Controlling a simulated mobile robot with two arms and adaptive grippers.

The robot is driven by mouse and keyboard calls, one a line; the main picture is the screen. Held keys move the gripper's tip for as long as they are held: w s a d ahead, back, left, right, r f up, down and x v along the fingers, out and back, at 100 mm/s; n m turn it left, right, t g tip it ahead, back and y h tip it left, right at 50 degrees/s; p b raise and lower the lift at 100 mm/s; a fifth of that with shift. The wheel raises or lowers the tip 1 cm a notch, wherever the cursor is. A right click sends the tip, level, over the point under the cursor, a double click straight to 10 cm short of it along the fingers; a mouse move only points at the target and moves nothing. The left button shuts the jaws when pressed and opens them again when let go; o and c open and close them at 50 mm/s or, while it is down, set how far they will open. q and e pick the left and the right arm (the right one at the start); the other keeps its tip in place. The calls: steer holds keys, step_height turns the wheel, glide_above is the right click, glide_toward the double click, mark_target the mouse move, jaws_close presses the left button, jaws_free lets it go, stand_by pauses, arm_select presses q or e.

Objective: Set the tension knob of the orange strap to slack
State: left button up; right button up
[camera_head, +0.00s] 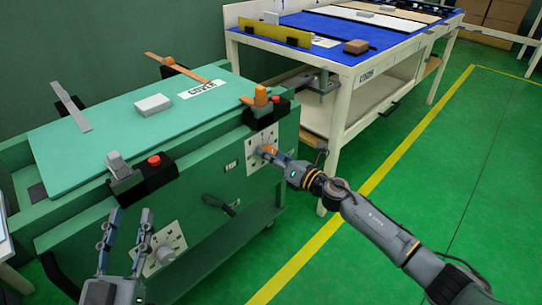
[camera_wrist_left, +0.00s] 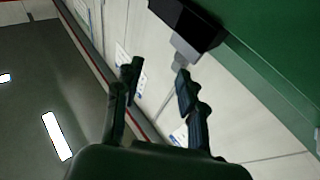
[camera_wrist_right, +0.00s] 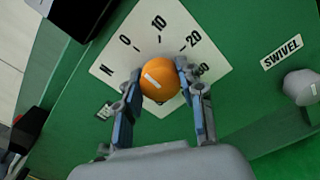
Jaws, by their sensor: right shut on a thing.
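The orange tension knob (camera_wrist_right: 160,78) sits on a white dial plate (camera_wrist_right: 128,56) on the green bench's front; the plate carries 0, 10 and 20 among its marks. The knob's white bar lies aslant; which mark it points at is unclear. My right gripper (camera_wrist_right: 155,82) is shut on the knob, one finger on each side. In the head view, the knob (camera_head: 268,149) is partly hidden by my right gripper (camera_head: 270,153). The orange strap (camera_head: 180,68) shows on the bench's top. My left gripper (camera_head: 129,222) is open and empty before the bench.
A grey knob (camera_head: 165,254) on a second white plate lies near my left gripper. Red buttons (camera_head: 154,160) sit on black blocks along the bench's front edge. A dark handle (camera_head: 220,205) sticks out between the plates. A blue-topped table (camera_head: 345,65) stands behind; the floor to the right is clear.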

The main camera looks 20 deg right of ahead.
arm_select(q)
steer(key=shift+s+r+h, duration=0.15)
steer(key=shift+r+h, duration=0.15)
steer(key=shift+r, duration=0.1)
arm_select(e)
steer(key=shift+f+n, duration=0.15)
steer(key=shift+n, duration=0.15)
steer(key=o, duration=1.2)
steer(key=v, duration=1.2)
